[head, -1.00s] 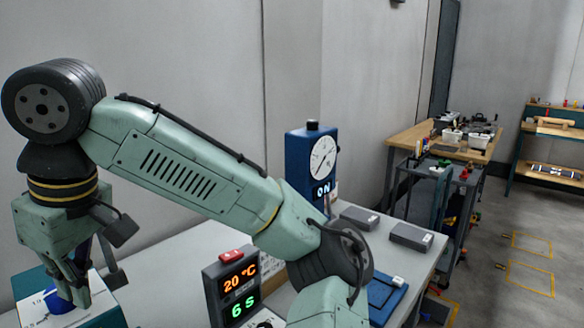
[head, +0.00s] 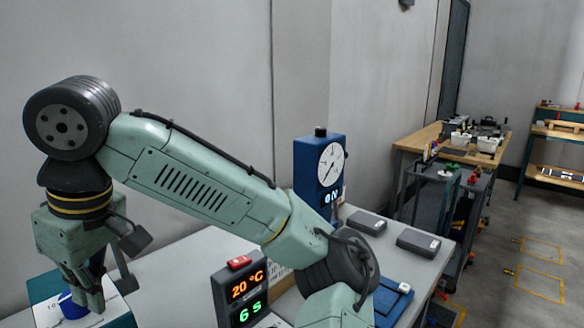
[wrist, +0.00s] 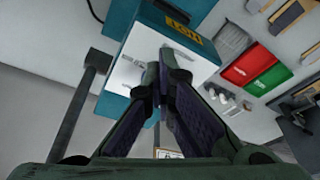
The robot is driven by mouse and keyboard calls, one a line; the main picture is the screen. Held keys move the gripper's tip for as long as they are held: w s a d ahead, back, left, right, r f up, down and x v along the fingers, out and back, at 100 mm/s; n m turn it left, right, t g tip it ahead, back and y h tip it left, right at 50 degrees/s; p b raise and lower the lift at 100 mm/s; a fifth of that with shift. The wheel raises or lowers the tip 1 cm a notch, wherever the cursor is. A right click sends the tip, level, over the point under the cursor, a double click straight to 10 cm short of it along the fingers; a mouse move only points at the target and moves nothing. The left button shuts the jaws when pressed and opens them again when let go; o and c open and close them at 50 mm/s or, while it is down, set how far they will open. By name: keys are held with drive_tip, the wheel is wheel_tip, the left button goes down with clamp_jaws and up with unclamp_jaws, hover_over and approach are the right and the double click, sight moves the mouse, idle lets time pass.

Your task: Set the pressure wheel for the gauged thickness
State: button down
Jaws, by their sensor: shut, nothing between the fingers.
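The pressure wheel seems to be the blue knob (head: 72,306) on the white top of a teal box (head: 122,321), at the lower left of the head view. My gripper (head: 88,298) points down right beside it and covers part of it. I cannot tell whether they touch. In the wrist view my gripper (wrist: 165,62) is shut and empty over the white panel (wrist: 140,72); the knob is hidden there. A blue gauge (head: 319,172) with a round white dial and a lit display stands on the grey bench; its reading is too small to read.
A dark display unit (head: 240,290) shows 20 °C and 6 s, with a red button on top. Two grey blocks (head: 418,242) and a blue plate (head: 392,298) lie on the bench. The wrist view shows a HOT label (wrist: 183,20) and red (wrist: 247,65) and green panels.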

drive_tip(key=shift+w+d+f, duration=0.15)
drive_tip(key=shift+d+f, duration=0.1)
drive_tip(key=shift+d, duration=0.15)
idle(0.3)
drive_tip(key=shift+r, duration=3.1)
